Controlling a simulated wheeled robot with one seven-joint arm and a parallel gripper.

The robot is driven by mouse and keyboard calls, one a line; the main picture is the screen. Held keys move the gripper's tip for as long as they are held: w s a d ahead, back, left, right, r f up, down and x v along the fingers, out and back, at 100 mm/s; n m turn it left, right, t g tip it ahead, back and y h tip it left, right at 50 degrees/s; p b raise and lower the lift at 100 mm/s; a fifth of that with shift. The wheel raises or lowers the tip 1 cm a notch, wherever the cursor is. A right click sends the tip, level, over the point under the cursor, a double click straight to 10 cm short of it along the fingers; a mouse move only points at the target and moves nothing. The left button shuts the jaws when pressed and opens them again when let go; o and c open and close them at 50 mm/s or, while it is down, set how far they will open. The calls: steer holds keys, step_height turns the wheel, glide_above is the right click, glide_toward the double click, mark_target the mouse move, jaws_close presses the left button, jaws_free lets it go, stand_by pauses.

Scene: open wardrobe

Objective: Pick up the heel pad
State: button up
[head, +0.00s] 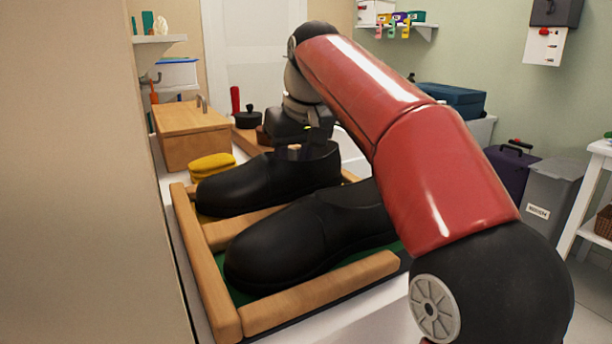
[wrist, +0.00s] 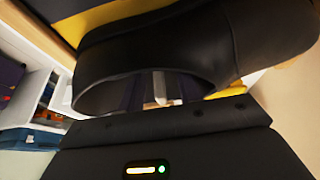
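Two black shoes lie in a wooden frame on the counter, a rear shoe (head: 262,182) and a front shoe (head: 300,240). My gripper (head: 296,153) is at the ankle opening of the rear shoe, pointing down. In the wrist view a black shoe (wrist: 150,48) fills the top, and my gripper (wrist: 158,95) reaches into its opening. A thin light grey upright piece and a small beige patch show in there; I cannot tell if either is the heel pad. The shoe wall and my wrist hide most of the fingertips, so their gap is unclear.
A wooden frame (head: 205,265) with a divider surrounds the shoes. A yellow item (head: 212,166) lies behind the rear shoe. A wooden box (head: 193,134) and a dark round-topped item (head: 248,117) stand further back. A grey bin (head: 548,205) is at right.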

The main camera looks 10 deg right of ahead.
steer(key=shift+f, duration=0.1)
steer(key=shift+c, duration=0.4)
jaws_close()
step_height(320, 180, up, 6)
steer(key=shift+w+f+p, duration=0.15)
steer(key=shift+f+p, duration=0.05)
steer(key=shift+p, duration=0.7)
steer(key=shift+r, duration=2.25)
